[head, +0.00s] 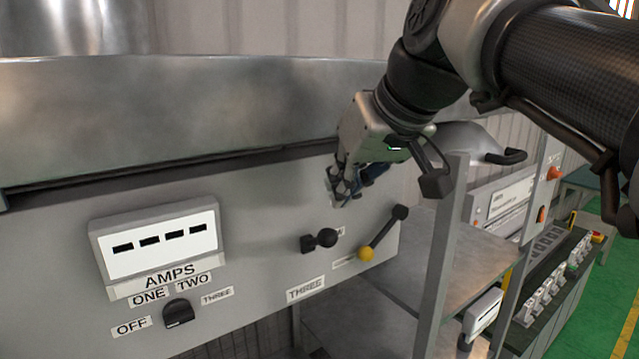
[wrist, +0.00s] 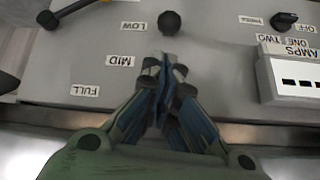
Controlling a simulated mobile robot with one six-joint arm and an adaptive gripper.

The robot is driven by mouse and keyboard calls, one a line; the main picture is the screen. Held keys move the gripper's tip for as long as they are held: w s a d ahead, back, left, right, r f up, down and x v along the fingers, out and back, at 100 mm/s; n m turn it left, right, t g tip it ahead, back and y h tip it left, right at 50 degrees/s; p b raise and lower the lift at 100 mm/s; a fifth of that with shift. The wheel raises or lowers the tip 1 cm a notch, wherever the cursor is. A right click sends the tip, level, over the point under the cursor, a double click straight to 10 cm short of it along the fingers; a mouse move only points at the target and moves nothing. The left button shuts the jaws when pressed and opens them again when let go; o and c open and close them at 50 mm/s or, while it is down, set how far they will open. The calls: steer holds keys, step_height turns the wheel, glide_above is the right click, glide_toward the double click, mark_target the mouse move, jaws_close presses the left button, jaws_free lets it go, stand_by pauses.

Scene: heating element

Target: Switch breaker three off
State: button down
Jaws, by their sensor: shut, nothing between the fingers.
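My gripper (head: 342,192) is shut and empty, close to the panel above the black knob. In the wrist view, its fingertips (wrist: 165,68) lie apart from the knob in the picture. No breaker label is readable.
A rotary dial (head: 179,313) marked OFF, ONE, TWO, THREE sits below the AMPS meter (head: 155,240). A metal shelf (head: 447,240) stands right of the panel. Beyond it is a console (head: 555,310) with several switches. Green floor lies at the far right.

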mark_target(321, 241)
steer(key=x, duration=0.7)
steer(key=shift+w, duration=0.15)
steer(key=shift+a+f+b, duration=0.15)
steer(key=shift+f+b, duration=0.15)
steer(key=shift+b, duration=0.4)
